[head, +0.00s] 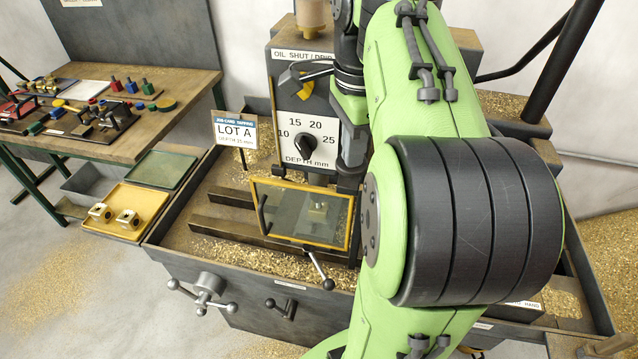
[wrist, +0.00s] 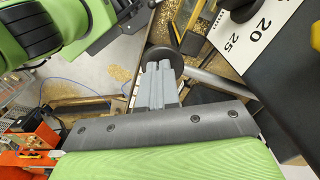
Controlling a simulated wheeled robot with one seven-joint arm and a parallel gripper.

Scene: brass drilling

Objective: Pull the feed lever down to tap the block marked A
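A brass block (head: 318,208) stands behind the clear yellow-framed guard (head: 262,236) of the drill press; I cannot read a letter on it. In the wrist view, the grey fingers of my gripper (wrist: 160,72) lie close together, their tips at a dark round knob (wrist: 158,53). A grey rod (wrist: 218,85), which looks like the feed lever, runs from beside the fingertips to the lower right. Whether the fingers are closed around the knob or just beside it is not clear.
The depth dial (head: 308,146) and a LOT A sign (head: 236,133) are left of my arm. A yellow tray (head: 112,231) holds two brass blocks; a green tray (head: 160,168) beside it is empty. Ball-ended handles (head: 204,288) stick out at the front. A workbench (head: 130,148) stands far left.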

